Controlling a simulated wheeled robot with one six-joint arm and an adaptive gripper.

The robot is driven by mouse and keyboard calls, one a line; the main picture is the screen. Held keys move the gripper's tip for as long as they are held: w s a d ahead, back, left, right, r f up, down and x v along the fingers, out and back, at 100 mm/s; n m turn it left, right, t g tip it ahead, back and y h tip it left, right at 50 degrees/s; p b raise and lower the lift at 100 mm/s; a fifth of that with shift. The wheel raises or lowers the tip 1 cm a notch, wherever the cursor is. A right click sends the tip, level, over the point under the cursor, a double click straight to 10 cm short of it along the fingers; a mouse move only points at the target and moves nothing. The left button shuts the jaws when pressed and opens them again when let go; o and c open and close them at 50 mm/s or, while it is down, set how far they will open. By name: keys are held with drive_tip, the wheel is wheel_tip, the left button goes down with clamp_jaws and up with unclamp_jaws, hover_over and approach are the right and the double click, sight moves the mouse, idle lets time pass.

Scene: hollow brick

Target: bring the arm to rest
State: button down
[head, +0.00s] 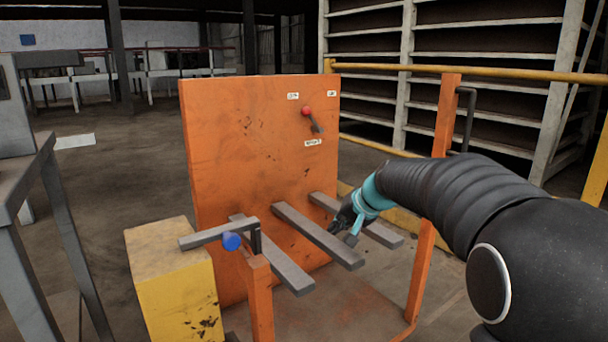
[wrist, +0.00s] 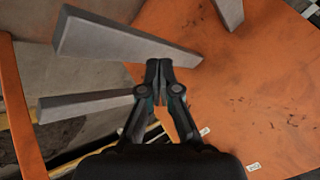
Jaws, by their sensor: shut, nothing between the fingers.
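My gripper (head: 345,230) is shut and empty in the head view. It hangs in front of the orange panel (head: 240,140), close to the grey bars that stick out from it. One grey bar (head: 318,236) passes just left of the fingers and another grey bar (head: 385,235) lies to their right. In the wrist view the shut fingertips (wrist: 159,70) point up toward a grey bar (wrist: 110,45), with a second bar (wrist: 85,106) on the left. I cannot tell whether the fingers touch a bar.
A red-knobbed lever (head: 307,112) sits high on the panel. A grey bar with a blue knob (head: 231,241) rests near an orange post (head: 259,300). A yellow block (head: 172,285) stands at left. An orange upright (head: 433,180) and yellow rail (head: 470,71) stand near my arm.

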drive_tip(key=s+d+f+n+g+h+p, duration=0.1)
drive_tip(key=s+d+h+p, duration=0.2)
drive_tip(key=s, duration=1.3)
drive_tip(key=s+d+n+g+h+p, duration=0.15)
drive_tip(key=s+d, duration=0.25)
drive_tip(key=s, duration=1.1)
drive_tip(key=s+r+t+p, duration=0.1)
drive_tip(key=s+r+p, duration=0.2)
drive_tip(key=s, duration=0.3)
drive_tip(key=shift+d+r+h, duration=0.35)
drive_tip(key=shift+d+r, duration=0.05)
drive_tip(key=shift+r, duration=0.3)
drive_tip(key=shift+t, duration=0.25)
